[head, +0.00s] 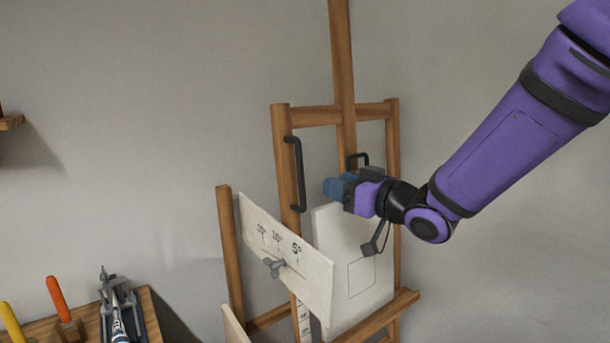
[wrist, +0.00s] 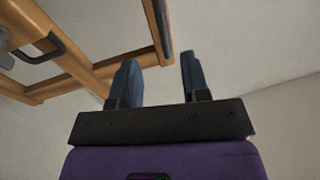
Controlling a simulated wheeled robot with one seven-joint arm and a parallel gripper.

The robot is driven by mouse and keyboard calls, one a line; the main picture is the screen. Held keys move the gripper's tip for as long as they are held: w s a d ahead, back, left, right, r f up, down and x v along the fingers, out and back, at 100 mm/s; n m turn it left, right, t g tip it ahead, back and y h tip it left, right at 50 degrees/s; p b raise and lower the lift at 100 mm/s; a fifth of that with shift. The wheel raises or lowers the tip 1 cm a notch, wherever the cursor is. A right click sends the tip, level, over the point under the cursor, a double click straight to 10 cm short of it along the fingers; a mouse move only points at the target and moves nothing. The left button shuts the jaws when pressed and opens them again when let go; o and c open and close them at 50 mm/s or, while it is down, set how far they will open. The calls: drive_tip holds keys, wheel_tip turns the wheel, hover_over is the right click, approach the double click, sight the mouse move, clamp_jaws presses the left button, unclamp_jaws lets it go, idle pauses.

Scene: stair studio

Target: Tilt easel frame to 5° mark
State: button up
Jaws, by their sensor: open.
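The wooden easel frame (head: 283,160) stands upright near the wall, with a dark handle (head: 296,174) on its left post and a second dark handle (head: 359,160) behind my wrist. A pale scale plate (head: 310,266) carries angle marks, with 5° at its right end. A grey wing knob (head: 273,267) sits left of the 5° mark. My gripper (head: 328,188) is open and empty, to the right of the left handle and apart from it. In the wrist view, the blue fingers (wrist: 158,78) are spread below a dark bar, with frame wood (wrist: 75,72) at left.
A white canvas or board (head: 375,285) rests on the easel's lower ledge (head: 385,318), below my gripper. A wooden bench at the lower left holds a clamp-like tool with a tube (head: 119,312) and orange (head: 56,292) and yellow (head: 10,322) handles.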

drive_tip(key=x, duration=1.1)
drive_tip(key=shift+s, duration=0.1)
clamp_jaws()
